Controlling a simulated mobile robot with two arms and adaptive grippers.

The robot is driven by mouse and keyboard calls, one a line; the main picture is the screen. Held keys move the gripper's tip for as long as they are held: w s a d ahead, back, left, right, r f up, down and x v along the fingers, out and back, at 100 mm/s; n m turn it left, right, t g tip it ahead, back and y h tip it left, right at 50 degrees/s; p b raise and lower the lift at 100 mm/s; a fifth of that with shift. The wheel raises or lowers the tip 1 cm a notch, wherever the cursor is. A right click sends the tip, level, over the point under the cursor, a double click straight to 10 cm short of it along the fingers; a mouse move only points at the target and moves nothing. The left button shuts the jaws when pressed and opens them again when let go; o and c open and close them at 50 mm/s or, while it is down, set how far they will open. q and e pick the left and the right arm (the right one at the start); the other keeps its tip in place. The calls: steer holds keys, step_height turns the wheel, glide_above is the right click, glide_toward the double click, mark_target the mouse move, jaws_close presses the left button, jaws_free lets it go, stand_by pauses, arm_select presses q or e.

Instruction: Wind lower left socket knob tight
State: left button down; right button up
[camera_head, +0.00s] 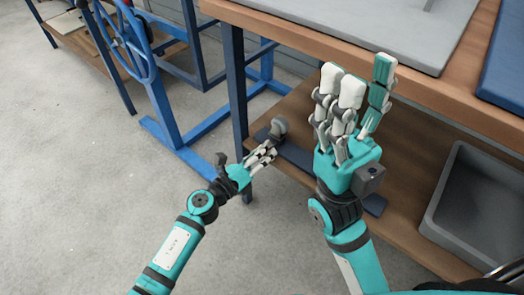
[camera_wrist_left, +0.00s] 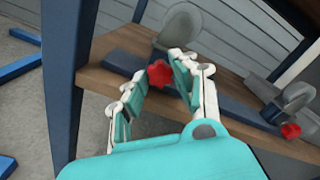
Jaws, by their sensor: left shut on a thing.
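A red knob (camera_wrist_left: 159,73) sits at the front of a grey socket (camera_wrist_left: 183,28) on the lower shelf, at its left end. My left gripper (camera_wrist_left: 158,80) is shut on this knob, with fingers on both sides of it. In the head view my left gripper (camera_head: 266,152) reaches the grey socket (camera_head: 279,127); the knob is hidden there by the fingers. My right gripper (camera_head: 358,85) is open and empty, its fingers pointing up in front of the bench edge.
A second grey socket (camera_wrist_left: 296,97) with a red knob (camera_wrist_left: 290,131) stands farther right on the dark blue rail (camera_wrist_left: 235,108). A blue table leg (camera_head: 235,90) stands just left of the shelf. A grey bin (camera_head: 447,190) sits on the shelf at right.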

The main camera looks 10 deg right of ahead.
arm_select(q)
steer(key=c, duration=1)
jaws_free()
steer(key=shift+c, duration=0.2)
